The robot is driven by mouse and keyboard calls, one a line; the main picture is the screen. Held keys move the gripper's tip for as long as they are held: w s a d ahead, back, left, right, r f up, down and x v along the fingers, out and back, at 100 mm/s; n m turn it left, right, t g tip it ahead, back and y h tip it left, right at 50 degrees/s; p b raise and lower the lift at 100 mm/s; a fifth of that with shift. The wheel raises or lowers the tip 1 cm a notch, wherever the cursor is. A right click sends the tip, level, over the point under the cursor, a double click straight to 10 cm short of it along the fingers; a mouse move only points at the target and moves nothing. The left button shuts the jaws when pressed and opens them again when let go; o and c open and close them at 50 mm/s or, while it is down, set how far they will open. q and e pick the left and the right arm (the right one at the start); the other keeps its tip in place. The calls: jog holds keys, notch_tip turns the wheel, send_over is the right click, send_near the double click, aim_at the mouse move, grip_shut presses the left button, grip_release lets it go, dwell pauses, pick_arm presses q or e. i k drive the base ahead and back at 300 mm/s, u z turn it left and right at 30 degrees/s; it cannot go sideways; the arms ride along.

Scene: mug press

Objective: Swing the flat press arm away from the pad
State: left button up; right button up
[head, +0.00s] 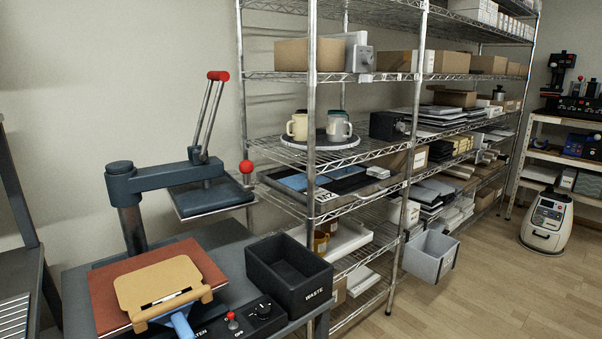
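The flat press arm (165,177) is dark blue-grey and reaches right from an upright post at the back left of the bench. Its flat plate (212,198) hangs at the right end, behind and to the right of the pad, not over it. A red-tipped lever (212,110) stands raised above the plate, and a red ball knob (246,167) sits at its right side. The reddish-brown pad (105,297) is uncovered by the plate. A tan flat piece (155,284) with a raised bar and blue handle lies on it. Neither of my grippers shows.
A black waste bin (290,275) and a control box (240,320) with a knob stand right of the pad. Wire shelving (312,180) rises close behind the plate; mugs (338,125) stand on a round tray there. Open floor (490,290) lies to the right.

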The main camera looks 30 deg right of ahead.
aim_at(125, 189)
jog(key=z, duration=2.15)
jog(key=i, duration=1)
jog(key=u, duration=2.05)
